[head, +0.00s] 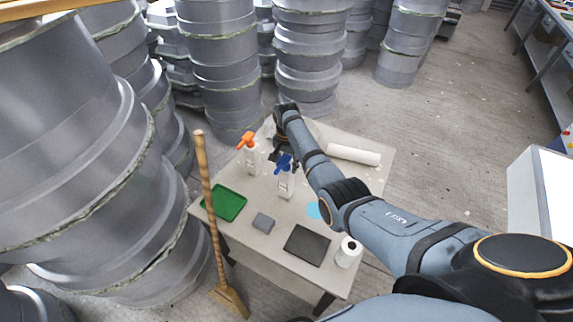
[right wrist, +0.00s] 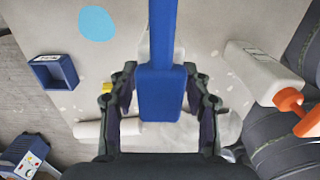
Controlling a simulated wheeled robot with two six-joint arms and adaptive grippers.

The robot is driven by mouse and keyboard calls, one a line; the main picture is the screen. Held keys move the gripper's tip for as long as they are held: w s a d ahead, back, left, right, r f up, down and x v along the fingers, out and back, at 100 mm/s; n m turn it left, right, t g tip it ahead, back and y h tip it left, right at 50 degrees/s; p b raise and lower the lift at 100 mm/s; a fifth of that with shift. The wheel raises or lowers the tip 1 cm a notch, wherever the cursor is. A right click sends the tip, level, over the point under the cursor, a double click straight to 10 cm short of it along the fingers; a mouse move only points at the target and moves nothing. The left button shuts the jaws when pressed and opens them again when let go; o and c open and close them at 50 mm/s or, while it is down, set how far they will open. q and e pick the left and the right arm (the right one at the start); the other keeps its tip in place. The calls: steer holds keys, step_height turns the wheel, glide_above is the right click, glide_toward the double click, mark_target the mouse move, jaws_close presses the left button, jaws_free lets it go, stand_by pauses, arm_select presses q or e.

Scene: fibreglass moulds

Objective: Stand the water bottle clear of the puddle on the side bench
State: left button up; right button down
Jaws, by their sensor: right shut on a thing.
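A white spray bottle with a blue trigger head (head: 286,186), probably the water bottle, is upright near the middle of the side bench (head: 357,187). My right gripper (head: 285,160) comes down from behind and is shut on its blue head, which also shows between the fingers in the right wrist view (right wrist: 159,95). Whether its base touches the bench is unclear. The light blue puddle (head: 313,210) lies apart from the bottle, toward the front right; it also shows in the right wrist view (right wrist: 97,23). My left gripper is not in view.
An orange-headed white bottle (head: 250,158) stands close to the left. A long white roll (head: 353,154) lies behind. A broom (head: 212,215) leans at the left edge.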

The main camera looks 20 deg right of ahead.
steer(key=shift+f, duration=0.25)
steer(key=shift+f, duration=0.2)
steer(key=c, duration=0.6)
jaws_free()
steer(key=shift+r, duration=0.2)
step_height(320, 180, up, 12)
steer(key=shift+b, duration=0.85)
